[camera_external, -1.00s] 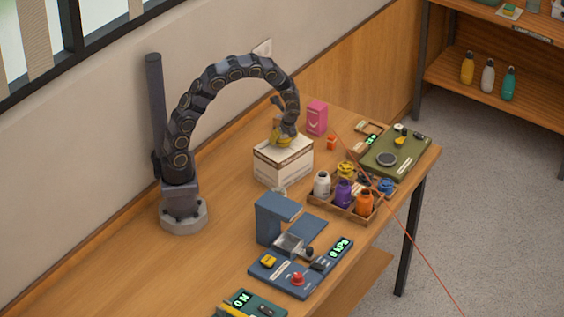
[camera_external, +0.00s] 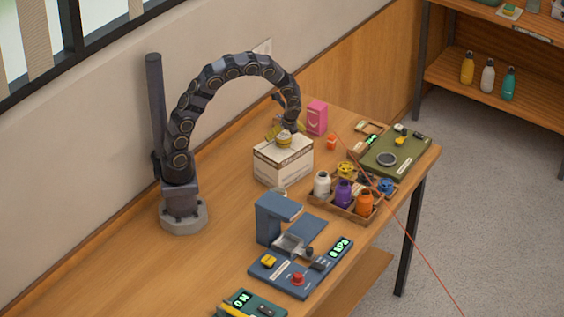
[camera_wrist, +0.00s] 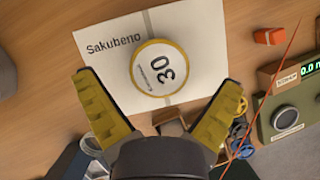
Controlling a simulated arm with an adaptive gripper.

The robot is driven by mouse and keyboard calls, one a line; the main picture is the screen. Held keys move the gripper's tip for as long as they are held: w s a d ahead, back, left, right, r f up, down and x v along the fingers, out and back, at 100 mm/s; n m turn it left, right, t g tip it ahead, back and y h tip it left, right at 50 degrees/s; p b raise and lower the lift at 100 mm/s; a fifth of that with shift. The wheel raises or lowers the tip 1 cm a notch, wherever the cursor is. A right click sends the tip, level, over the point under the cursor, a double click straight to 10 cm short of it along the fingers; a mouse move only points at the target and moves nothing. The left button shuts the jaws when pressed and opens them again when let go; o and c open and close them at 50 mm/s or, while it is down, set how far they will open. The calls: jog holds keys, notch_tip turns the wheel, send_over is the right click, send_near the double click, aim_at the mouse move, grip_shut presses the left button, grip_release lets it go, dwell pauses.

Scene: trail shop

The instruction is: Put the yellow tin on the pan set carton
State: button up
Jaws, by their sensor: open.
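The yellow tin (camera_external: 284,137) stands on top of the white and brown pan set carton (camera_external: 285,160). In the wrist view the tin (camera_wrist: 160,68) shows its round white lid with "30" and a yellow rim, and it rests on the carton's white top (camera_wrist: 110,47) near the word "Sakubeno". My gripper (camera_external: 284,120) is just behind and above the tin. In the wrist view its two yellow fingers (camera_wrist: 165,105) are spread wide, with the tin beyond their tips and apart from them.
A pink package (camera_external: 317,118) and a small orange item (camera_external: 331,142) stand behind and right of the carton. A wooden tray (camera_external: 345,208) of colored bottles is at its right front. A green device (camera_external: 388,160) sits near the table's right edge. Bare table lies left of the carton.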

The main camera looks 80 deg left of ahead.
jog(key=s+v, duration=0.1)
jog(key=v, duration=0.9)
jog(key=s+d+r+n+h, duration=0.1)
jog(key=s+d+n, duration=0.3)
jog(key=s, duration=0.4)
jog(key=s+d+r+n+h, duration=0.2)
jog(key=s+d+n, duration=0.2)
jog(key=s+n, duration=0.2)
jog(key=s+d+r+n+h, duration=0.1)
jog(key=s+d+n, duration=0.3)
jog(key=s, duration=0.7)
jog(key=shift+r+n+g, duration=0.3)
jog(key=shift+r+n, duration=0.2)
jog(key=shift+r, duration=0.35)
